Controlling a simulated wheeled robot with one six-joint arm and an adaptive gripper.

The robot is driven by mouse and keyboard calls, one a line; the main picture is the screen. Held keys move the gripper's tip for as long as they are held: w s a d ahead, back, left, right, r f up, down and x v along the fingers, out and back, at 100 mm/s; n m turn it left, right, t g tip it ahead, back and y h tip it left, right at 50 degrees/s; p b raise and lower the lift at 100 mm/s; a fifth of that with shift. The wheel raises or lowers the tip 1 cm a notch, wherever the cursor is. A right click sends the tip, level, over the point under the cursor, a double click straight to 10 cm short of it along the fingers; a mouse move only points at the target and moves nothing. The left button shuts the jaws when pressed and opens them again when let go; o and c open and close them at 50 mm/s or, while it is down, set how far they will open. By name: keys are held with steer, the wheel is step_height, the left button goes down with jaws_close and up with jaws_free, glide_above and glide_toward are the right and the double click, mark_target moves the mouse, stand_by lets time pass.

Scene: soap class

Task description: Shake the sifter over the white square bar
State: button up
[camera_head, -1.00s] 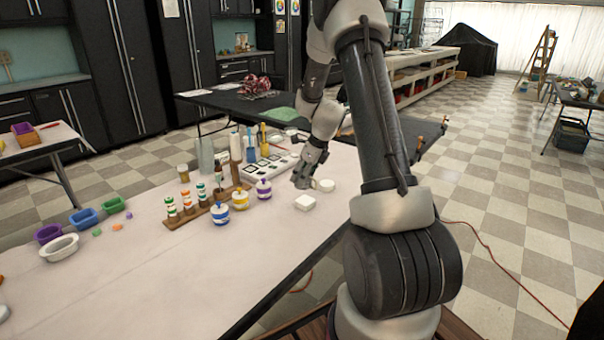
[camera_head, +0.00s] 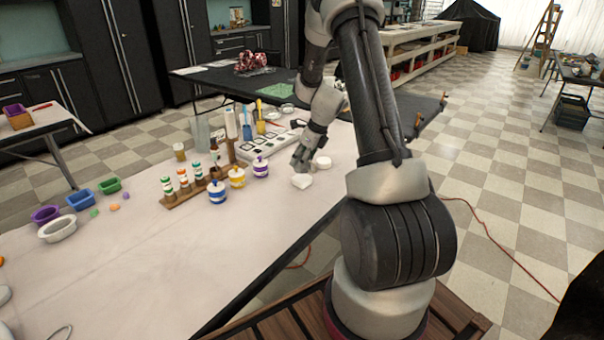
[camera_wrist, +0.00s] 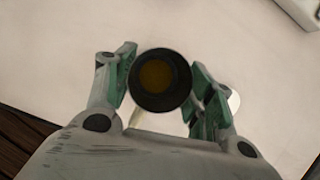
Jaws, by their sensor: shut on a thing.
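The white square bar (camera_head: 302,181) lies near the right edge of the pale table (camera_head: 120,255) in the head view. My gripper (camera_head: 301,165) is just above and behind it in that view, overlapping its upper edge. In the wrist view my gripper (camera_wrist: 160,88) is shut on a round, dark-rimmed sifter (camera_wrist: 158,103) with an amber-brown middle. The sifter is hidden or too small to make out in the head view. A pale shape (camera_wrist: 234,102) shows partly behind the right finger; I cannot tell which bar it is.
A round white piece (camera_head: 323,162) lies just behind and right of the square bar. Lidded jars (camera_head: 237,177), a wooden rack of small bottles (camera_head: 184,190) and a white tray (camera_head: 262,160) stand to the left. Coloured bins (camera_head: 79,200) are farther left.

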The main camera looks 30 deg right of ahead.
steer(key=shift+s+a+r, duration=0.1)
steer(key=shift+a+r, duration=0.1)
steer(key=shift+a, duration=0.25)
steer(key=shift+s+a+r, duration=0.1)
steer(key=shift+a+r, duration=0.05)
steer(key=shift+a, duration=0.3)
steer(key=shift+d+f, duration=0.15)
steer(key=shift+d, duration=0.15)
steer(key=shift+a, duration=0.1)
steer(key=d, duration=0.1)
steer(key=w+d, duration=0.1)
steer(key=d, duration=0.1)
steer(key=shift+d, duration=0.15)
steer(key=a, duration=0.1)
steer(key=s+a, duration=0.1)
steer(key=a, duration=0.1)
steer(key=shift+a, duration=0.3)
steer(key=shift+d, duration=0.25)
steer(key=shift+a, duration=0.1)
steer(key=d, duration=0.1)
steer(key=w+d, duration=0.1)
steer(key=d, duration=0.1)
steer(key=shift+d, duration=0.1)
steer(key=a, duration=0.1)
steer(key=s+a, duration=0.1)
steer(key=a, duration=0.1)
steer(key=shift+a, duration=0.2)
steer(key=shift+d, duration=0.2)
steer(key=shift+a, duration=0.1)
steer(key=shift+r, duration=2.55)
